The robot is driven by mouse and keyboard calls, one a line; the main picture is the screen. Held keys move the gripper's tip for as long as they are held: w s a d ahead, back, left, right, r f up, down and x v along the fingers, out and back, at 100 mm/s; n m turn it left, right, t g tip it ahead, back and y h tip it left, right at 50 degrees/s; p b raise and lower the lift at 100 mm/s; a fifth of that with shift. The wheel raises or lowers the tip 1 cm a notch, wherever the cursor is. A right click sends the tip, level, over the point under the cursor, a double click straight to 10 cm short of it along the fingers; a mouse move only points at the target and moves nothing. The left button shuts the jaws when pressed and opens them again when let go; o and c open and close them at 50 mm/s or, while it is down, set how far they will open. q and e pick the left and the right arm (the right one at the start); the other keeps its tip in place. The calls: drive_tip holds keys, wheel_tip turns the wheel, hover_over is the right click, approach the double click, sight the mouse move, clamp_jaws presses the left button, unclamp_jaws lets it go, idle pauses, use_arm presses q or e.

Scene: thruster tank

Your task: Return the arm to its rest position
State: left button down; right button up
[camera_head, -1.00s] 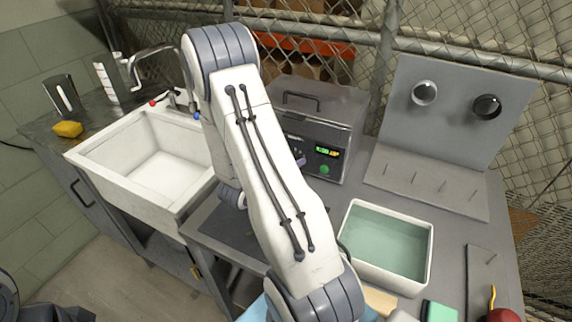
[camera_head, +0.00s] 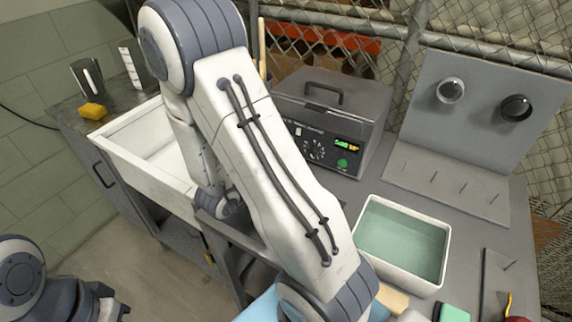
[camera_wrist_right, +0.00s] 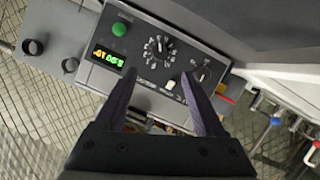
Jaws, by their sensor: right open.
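My right arm crosses the middle of the head view, its big grey joint at the upper left. The right gripper (camera_wrist_right: 159,78) is open, with nothing between its two dark fingers in the right wrist view. Behind the fingers is the front panel (camera_wrist_right: 150,55) of a metal machine, with a green button, a lit display and dials. The same machine (camera_head: 330,110) stands right of my arm in the head view. In that view the right gripper is mostly hidden by the arm. Part of my left arm shows at the lower left; its gripper cannot be made out.
A white sink (camera_head: 135,135) lies behind and left of my arm, partly covered. A yellow sponge (camera_head: 92,111) lies beside it. A white tub of greenish liquid (camera_head: 402,240) stands at the right. A grey panel with two round holders (camera_head: 480,110) and a wire fence (camera_head: 430,45) stand behind.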

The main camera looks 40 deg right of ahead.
drive_tip(key=shift+w, duration=0.1)
